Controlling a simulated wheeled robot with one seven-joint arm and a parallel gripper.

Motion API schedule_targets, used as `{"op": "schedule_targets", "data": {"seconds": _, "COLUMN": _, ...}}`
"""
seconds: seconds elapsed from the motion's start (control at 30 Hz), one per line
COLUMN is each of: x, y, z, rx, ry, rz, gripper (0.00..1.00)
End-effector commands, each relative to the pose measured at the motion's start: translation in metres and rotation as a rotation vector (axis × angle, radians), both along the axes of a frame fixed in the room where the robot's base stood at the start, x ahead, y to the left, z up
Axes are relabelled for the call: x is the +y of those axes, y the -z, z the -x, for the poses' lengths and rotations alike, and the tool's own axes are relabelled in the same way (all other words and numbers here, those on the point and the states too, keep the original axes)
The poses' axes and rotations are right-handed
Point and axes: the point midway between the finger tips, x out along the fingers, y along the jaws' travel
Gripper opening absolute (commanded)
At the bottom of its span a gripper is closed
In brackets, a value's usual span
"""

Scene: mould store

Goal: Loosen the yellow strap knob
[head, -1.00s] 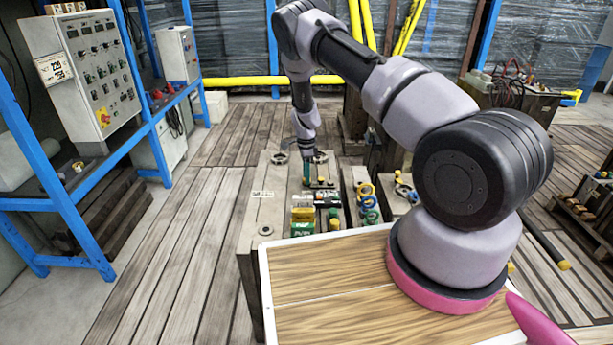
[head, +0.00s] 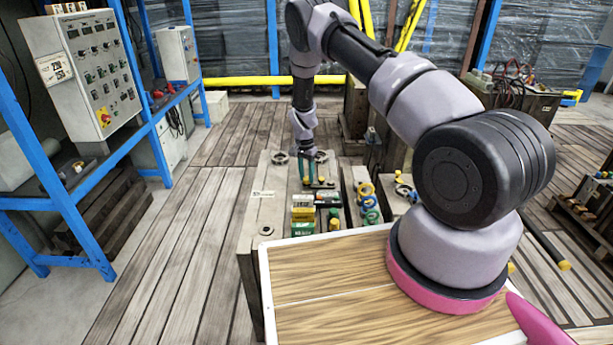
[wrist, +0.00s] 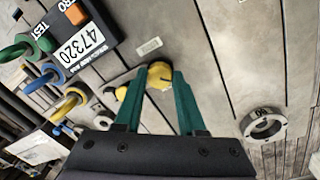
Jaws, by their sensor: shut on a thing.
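The yellow strap knob (wrist: 160,76) is a round yellow knob on the grey wooden top. In the wrist view it sits between the two teal fingers of my gripper (wrist: 158,82), which are shut on its sides. In the head view my gripper (head: 306,176) reaches down to the far part of the bench top, and the knob is small there and partly hidden by the fingers. A smaller yellow piece (wrist: 121,93) lies just left of the left finger in the wrist view.
A black box labelled 47320 (wrist: 85,45) lies beside the knob. Green, blue and yellow rings (wrist: 70,100) stand to the left. A metal ring fitting (wrist: 264,125) is to the right. A blue-framed rack (head: 65,190) with a control panel stands left of the plank floor.

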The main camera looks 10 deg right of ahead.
Motion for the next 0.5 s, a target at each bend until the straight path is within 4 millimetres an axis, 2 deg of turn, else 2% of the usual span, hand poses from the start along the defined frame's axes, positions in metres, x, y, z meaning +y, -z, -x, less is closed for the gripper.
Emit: {"op": "schedule_targets", "data": {"seconds": 0.5, "x": 0.0000, "y": -0.0010, "z": -0.0003, "rx": -0.002, "ry": -0.490, "rz": 0.001, "gripper": 0.00}}
